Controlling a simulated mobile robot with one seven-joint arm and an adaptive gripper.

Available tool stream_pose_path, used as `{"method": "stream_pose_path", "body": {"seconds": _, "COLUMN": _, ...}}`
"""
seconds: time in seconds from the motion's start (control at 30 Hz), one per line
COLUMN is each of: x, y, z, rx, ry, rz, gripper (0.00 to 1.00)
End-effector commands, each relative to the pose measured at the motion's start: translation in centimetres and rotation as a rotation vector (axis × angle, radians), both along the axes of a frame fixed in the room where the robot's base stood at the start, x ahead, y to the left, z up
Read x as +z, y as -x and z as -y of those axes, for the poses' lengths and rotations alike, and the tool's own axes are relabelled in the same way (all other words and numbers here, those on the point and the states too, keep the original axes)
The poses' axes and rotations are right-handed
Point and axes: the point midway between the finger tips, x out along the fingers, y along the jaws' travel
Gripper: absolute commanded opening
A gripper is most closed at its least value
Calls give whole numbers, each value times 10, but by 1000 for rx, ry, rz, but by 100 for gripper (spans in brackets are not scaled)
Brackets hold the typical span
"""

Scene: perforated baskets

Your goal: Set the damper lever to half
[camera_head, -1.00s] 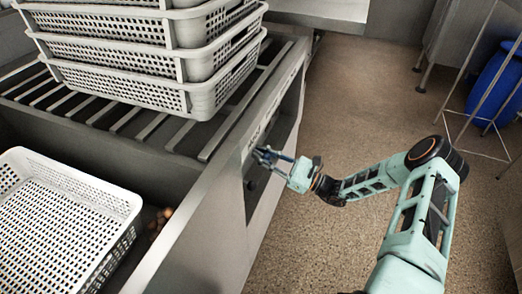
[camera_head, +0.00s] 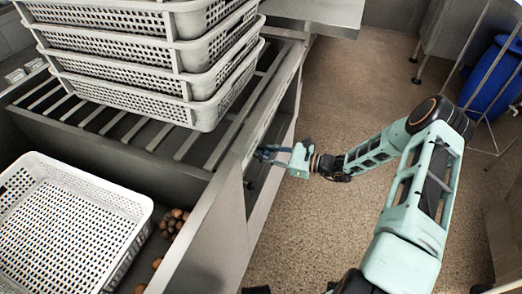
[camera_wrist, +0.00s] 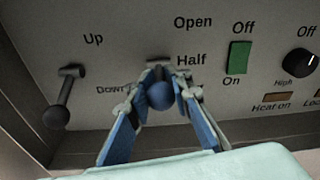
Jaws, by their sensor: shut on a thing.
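The damper lever (camera_wrist: 160,95) shows in the wrist view as a dark blue ball knob on a grey panel. Its mount is beside the word "Half", with "Open" above. My gripper (camera_wrist: 161,90) is shut on the knob, one blue finger on each side. The knob points toward the wrist camera, so its exact tilt is hard to tell. The fingers cover the panel just below it. In the head view my gripper (camera_head: 262,153) is at the panel recess on the machine's side, and the lever is too small to make out.
Left of the damper lever is an Up/Down lever (camera_wrist: 62,97). To its right are a green switch (camera_wrist: 238,57) and a black knob (camera_wrist: 298,63). Stacked baskets (camera_head: 150,95) stand on the slatted rack; another basket (camera_head: 130,205) sits in the trough. The floor (camera_head: 345,90) beyond is clear.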

Motion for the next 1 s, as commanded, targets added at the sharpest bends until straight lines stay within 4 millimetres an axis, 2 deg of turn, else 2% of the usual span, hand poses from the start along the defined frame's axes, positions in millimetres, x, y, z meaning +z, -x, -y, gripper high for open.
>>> {"method": "stream_pose_path", "body": {"seconds": 0.27, "x": 0, "y": -1, "z": 1, "rx": -3, "ry": 1, "rz": 0, "gripper": 0}}
{"method": "stream_pose_path", "body": {"seconds": 0.3, "x": 0, "y": -1, "z": 1, "rx": -3, "ry": 1, "rz": 0, "gripper": 21}}
{"method": "stream_pose_path", "body": {"seconds": 0.47, "x": 0, "y": -1, "z": 1, "rx": -2, "ry": 0, "rz": 0, "gripper": 37}}
{"method": "stream_pose_path", "body": {"seconds": 0.8, "x": 0, "y": 0, "z": 3, "rx": -1, "ry": 0, "rz": 0, "gripper": 37}}
{"method": "stream_pose_path", "body": {"seconds": 0.87, "x": 1, "y": 2, "z": 7, "rx": -2, "ry": 1, "rz": 1, "gripper": 37}}
{"method": "stream_pose_path", "body": {"seconds": 1.0, "x": 4, "y": 10, "z": 28, "rx": -5, "ry": 3, "rz": 2, "gripper": 37}}
